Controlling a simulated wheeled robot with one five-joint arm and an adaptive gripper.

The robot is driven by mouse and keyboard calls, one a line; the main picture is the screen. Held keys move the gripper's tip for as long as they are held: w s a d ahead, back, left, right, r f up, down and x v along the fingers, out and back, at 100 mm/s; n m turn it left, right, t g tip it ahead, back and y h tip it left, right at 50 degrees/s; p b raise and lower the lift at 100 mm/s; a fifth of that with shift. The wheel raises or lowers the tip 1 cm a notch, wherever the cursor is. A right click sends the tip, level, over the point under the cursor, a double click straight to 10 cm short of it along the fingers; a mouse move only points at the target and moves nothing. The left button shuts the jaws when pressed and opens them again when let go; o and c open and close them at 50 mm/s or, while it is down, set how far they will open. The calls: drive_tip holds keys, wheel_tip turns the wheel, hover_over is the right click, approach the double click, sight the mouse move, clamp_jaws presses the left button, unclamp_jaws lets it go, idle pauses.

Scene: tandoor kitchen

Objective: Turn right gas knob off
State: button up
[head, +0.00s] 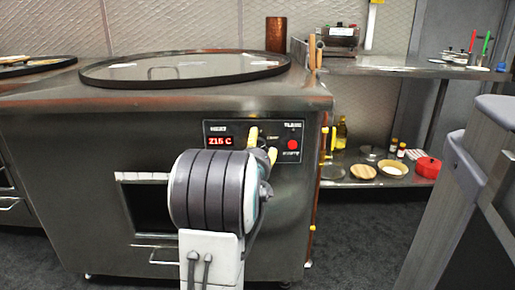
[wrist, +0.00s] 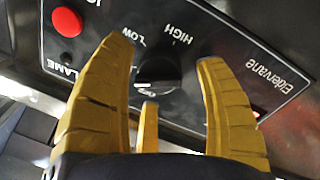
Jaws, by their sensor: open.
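A black gas knob (wrist: 160,72) sits on the dark control panel in the wrist view, with LOW and HIGH printed around it. A pale mark shows at its lower left edge; its exact setting is hard to read. My gripper (wrist: 163,52) is open, with yellow fingers on the left and right of the knob and a third finger below it. A gap shows between the right finger and the knob. In the head view my gripper (head: 262,144) is at the control panel (head: 214,155), and its fingers and wrist mostly hide the knob.
A red button (wrist: 66,22) is left of my fingers in the wrist view. The panel's red display (head: 220,141) reads about 215 C. The tandoor's round top (head: 185,67) is above. A steel shelf unit (head: 385,66) with jars and bowls stands right.

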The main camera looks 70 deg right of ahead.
drive_tip(key=shift+r, duration=0.1)
drive_tip(key=c, duration=1.2)
drive_tip(key=shift+n, duration=0.3)
drive_tip(key=shift+w+n+h, duration=0.15)
drive_tip(key=shift+n+h, duration=0.15)
drive_tip(key=shift+n, duration=2.4)
drive_tip(key=o, duration=0.9)
drive_tip(key=shift+w+a, duration=0.1)
drive_tip(key=shift+w, duration=0.05)
drive_tip(key=o, duration=0.3)
